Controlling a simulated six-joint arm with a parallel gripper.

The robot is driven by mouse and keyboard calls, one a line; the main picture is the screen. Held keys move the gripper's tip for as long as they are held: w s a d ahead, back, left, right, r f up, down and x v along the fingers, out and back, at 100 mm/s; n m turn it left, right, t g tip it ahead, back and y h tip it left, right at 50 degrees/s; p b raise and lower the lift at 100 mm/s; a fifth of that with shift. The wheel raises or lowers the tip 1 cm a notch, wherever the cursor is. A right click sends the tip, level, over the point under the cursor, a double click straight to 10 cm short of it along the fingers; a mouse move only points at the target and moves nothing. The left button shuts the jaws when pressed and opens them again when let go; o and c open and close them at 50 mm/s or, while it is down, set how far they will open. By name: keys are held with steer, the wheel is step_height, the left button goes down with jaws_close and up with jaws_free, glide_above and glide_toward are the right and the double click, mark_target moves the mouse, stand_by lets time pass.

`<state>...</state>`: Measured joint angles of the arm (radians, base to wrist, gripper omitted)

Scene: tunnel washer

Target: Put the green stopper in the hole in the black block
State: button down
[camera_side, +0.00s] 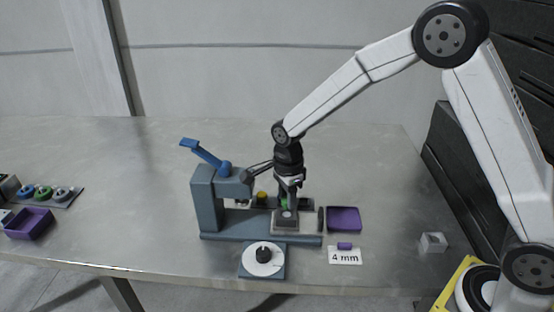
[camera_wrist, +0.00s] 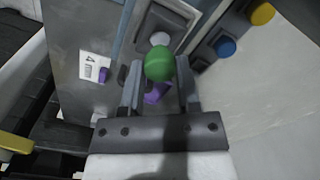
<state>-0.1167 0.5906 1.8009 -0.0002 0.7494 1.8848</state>
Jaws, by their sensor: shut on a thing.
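The green stopper (camera_wrist: 160,64) is between the fingers of my gripper (camera_wrist: 160,88), round end showing in the wrist view. In the side view the green stopper (camera_side: 285,204) is a small patch at the fingertips of my gripper (camera_side: 288,202), just above the dark block (camera_side: 289,223). The block sits on a pale base on the grey-blue fixture. In the wrist view the block (camera_wrist: 178,22) lies just beyond the stopper, with a pale round spot on its top. The fingers and stopper partly cover the block; I cannot tell whether the stopper touches it.
A press with a blue lever (camera_side: 203,153) stands left of my gripper. A purple tray (camera_side: 344,218) is close on the right, behind a "4 mm" card (camera_side: 345,256) with a purple piece. A white dial (camera_side: 263,258) is in front. The left tabletop is mostly clear.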

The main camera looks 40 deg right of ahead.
mark_target(292, 216)
steer(key=shift+f, duration=0.6)
steer(key=shift+s+d+f, duration=0.1)
steer(key=shift+s+f, duration=0.25)
steer(key=shift+f, duration=0.35)
steer(key=shift+s+d+f, duration=0.1)
steer(key=shift+s+f, duration=0.25)
steer(key=shift+f, duration=0.3)
stand_by(1.6)
jaws_free()
stand_by(0.3)
steer(key=shift+r, duration=0.1)
steer(key=shift+w+a+r, duration=0.1)
steer(key=shift+w+r, duration=0.1)
steer(key=shift+r, duration=1.7)
steer(key=shift+w+a+r, duration=0.1)
steer(key=shift+w+r, duration=0.05)
steer(key=shift+r, duration=1.7)
steer(key=shift+d, duration=0.1)
